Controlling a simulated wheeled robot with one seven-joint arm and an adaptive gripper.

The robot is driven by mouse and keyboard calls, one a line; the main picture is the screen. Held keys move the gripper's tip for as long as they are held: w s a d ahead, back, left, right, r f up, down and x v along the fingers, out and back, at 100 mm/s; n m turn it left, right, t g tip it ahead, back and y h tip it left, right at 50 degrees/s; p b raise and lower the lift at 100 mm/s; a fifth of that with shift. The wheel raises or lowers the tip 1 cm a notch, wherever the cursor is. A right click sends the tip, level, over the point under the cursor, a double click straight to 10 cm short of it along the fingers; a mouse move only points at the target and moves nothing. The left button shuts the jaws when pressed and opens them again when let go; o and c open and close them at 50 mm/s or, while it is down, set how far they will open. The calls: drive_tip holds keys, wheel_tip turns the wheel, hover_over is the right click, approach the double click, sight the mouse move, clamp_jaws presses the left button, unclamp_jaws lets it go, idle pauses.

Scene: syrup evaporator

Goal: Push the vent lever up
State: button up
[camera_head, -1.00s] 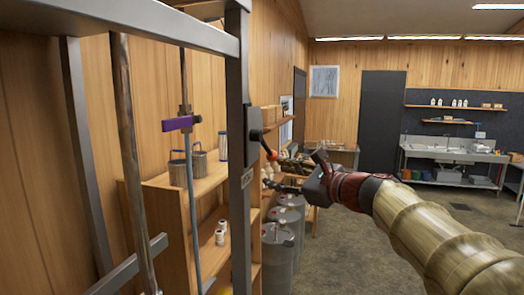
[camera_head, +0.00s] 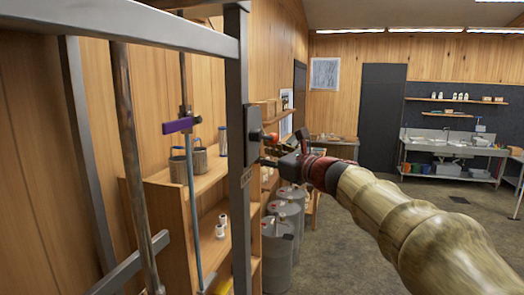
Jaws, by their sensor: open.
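The vent lever (camera_head: 271,137) has a dark mounting plate (camera_head: 254,122) on the grey upright post and an orange-red end. It sticks out to the right of the plate, close to level. My gripper (camera_head: 280,155) is open, with its dark fingers just below and right of the lever's end. One finger points left toward the post. Whether a finger touches the lever cannot be told, as the parts overlap and are small in view.
The grey metal frame's post (camera_head: 239,190) stands close left of my gripper. Wooden shelves (camera_head: 165,205) with metal pots stand behind it. Grey drums (camera_head: 278,250) stand below on the floor. The floor to the right is open, up to a sink bench (camera_head: 450,150).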

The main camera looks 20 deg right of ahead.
drive_tip(key=shift+w+a, duration=0.15)
drive_tip(key=shift+c, duration=0.5)
drive_tip(key=shift+c, duration=0.6)
drive_tip(key=c, duration=0.7)
clamp_jaws()
drive_tip(key=shift+c, duration=0.5)
unclamp_jaws()
drive_tip(key=o, duration=1)
